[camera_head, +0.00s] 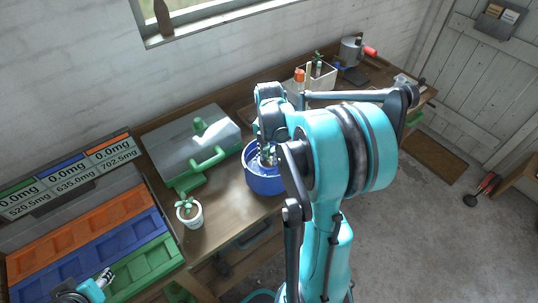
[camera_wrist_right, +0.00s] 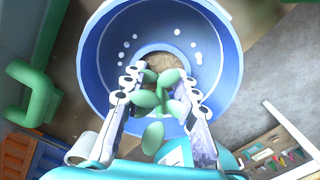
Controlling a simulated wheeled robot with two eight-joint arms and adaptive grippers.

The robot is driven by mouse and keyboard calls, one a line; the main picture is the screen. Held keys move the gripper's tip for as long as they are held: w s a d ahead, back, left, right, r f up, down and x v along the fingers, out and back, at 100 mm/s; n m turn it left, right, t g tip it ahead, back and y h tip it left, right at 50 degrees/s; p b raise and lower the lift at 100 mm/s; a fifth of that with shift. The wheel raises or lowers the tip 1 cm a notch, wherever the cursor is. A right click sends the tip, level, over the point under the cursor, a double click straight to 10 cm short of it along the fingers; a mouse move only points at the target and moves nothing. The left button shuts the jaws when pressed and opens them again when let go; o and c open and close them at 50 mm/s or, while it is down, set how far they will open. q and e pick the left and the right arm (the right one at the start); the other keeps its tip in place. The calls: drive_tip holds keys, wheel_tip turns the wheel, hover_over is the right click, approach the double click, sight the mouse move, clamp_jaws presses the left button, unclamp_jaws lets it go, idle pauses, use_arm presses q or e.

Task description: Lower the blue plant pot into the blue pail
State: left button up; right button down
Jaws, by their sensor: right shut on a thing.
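The blue pail (camera_head: 265,183) stands on the wooden bench in the head view. In the right wrist view its wide blue wall (camera_wrist_right: 225,60) with white dots surrounds the fingertips. My right gripper (camera_wrist_right: 160,82) points down into the pail's opening, shut on the blue plant pot (camera_wrist_right: 160,48).
A white pot with a plant (camera_head: 188,213) stands left of the pail. A grey and green case (camera_head: 195,145) lies behind it. Orange, blue and green bins (camera_head: 105,222) fill the left end. A white box (camera_head: 318,80) stands farther back right. My right arm hides part of the bench.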

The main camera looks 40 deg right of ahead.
drive_tip(key=shift+f+b, duration=0.3)
drive_tip(key=shift+f, duration=0.15)
idle(0.3)
drive_tip(key=c, duration=1.1)
unclamp_jaws()
wheel_tip(320, 180, up, 12)
drive_tip(key=shift+r, duration=0.1)
drive_tip(key=s+a+f+m+t+b, duration=0.2)
drive_tip(key=s+a+f+m+t, duration=0.1)
drive_tip(key=a+m, duration=0.7)
drive_tip(key=s+a+f+m+t+b, duration=0.2)
drive_tip(key=s+a+f+m+t, duration=0.2)
drive_tip(key=a+m, duration=0.7)
drive_tip(key=shift+s+f+m, duration=0.4)
drive_tip(key=shift+f+m, duration=0.2)
drive_tip(key=shift+m, duration=0.2)
